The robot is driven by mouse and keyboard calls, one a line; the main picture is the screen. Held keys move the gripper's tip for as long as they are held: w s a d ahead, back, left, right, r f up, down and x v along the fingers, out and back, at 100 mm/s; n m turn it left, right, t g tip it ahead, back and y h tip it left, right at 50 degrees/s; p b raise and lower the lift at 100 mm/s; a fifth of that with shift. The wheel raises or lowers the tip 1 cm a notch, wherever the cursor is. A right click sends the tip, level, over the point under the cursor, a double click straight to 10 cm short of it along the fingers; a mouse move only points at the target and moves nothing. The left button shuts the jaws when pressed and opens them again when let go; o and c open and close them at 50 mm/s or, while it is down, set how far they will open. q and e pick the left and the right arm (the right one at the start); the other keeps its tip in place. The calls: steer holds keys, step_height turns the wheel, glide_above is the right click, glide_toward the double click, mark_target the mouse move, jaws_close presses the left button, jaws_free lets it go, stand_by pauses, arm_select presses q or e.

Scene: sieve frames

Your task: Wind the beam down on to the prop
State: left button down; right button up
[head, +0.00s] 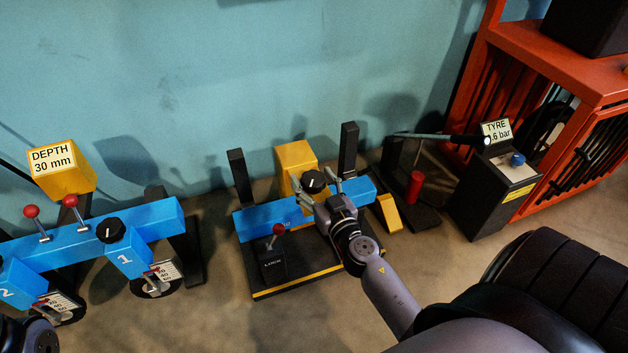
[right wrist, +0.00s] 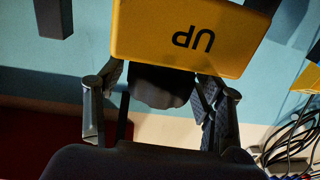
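The blue beam (head: 253,224) lies between two black uprights on a black base in the middle of the head view. A yellow housing (head: 293,158) stands behind it, with a black knob (head: 313,182) bearing a white mark. My right gripper (head: 316,184) is open, with a finger on each side of the knob. The right wrist view shows the knob (right wrist: 160,88) between the fingers, below the yellow housing marked UP (right wrist: 190,35); contact is unclear. A yellow sloping block (head: 388,213), possibly the prop, is by the beam's right end. Only part of my left arm shows, at lower left.
A red-knobbed lever (head: 276,232) stands on the base before the beam. Another blue beam (head: 60,247) with levers and a DEPTH 30 mm sign (head: 52,160) is left. Right are a red cylinder (head: 415,187), a TYRE box (head: 487,195) and an orange frame (head: 570,70).

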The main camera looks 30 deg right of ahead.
steer(key=c, duration=0.9)
steer(key=shift+n+y, duration=0.3)
steer(key=shift+y, duration=0.2)
